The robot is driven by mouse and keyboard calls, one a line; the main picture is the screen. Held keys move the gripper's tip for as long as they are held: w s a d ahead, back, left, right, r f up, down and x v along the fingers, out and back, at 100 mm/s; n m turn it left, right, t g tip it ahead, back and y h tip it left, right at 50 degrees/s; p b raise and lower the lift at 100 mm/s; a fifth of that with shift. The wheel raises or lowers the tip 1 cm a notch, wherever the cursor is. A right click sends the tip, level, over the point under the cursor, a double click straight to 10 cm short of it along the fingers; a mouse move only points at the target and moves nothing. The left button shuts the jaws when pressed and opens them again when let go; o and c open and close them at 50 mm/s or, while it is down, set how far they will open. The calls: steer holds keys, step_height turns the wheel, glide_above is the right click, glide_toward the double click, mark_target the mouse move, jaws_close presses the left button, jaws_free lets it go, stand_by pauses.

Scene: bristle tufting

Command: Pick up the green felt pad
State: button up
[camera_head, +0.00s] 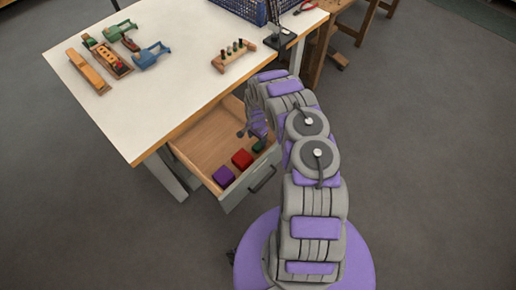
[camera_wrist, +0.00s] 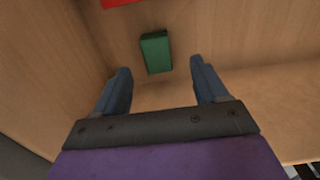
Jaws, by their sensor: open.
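The green felt pad (camera_wrist: 156,52) lies on the wooden floor of the open drawer, near its front wall. In the wrist view it shows as a small dark green block beyond and between my fingertips. In the head view only part of the green pad (camera_head: 259,146) shows beside my gripper. My gripper (camera_wrist: 158,80) is open and empty, with its two blue-grey fingers apart and pointing toward the pad. In the head view my gripper (camera_head: 250,132) is over the right part of the drawer (camera_head: 208,139), partly hidden by my arm.
A red block (camera_head: 242,159) and a purple block (camera_head: 223,176) lie left of the green pad in the drawer; the red one's edge (camera_wrist: 118,2) shows in the wrist view. The white tabletop (camera_head: 170,85) overhangs the drawer and bears tools and a wooden peg rack (camera_head: 233,56).

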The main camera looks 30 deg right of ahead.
mark_target(258, 146)
steer(key=shift+w+a+f, duration=0.1)
steer(key=shift+f, duration=0.6)
steer(key=f, duration=0.1)
steer(key=d+f+b, duration=0.1)
steer(key=f, duration=0.2)
steer(key=shift+s+d+f+b, duration=0.15)
steer(key=shift+s+d+b, duration=0.05)
steer(key=shift+s+b, duration=0.1)
steer(key=shift+a+f, duration=0.4)
steer(key=shift+a+r, duration=0.1)
steer(key=shift+a, duration=0.1)
steer(key=shift+c, duration=0.7)
steer(key=shift+d, duration=0.5)
steer(key=c, duration=0.6)
steer(key=shift+a, duration=0.2)
steer(key=c, duration=0.3)
steer(key=shift+a, duration=0.15)
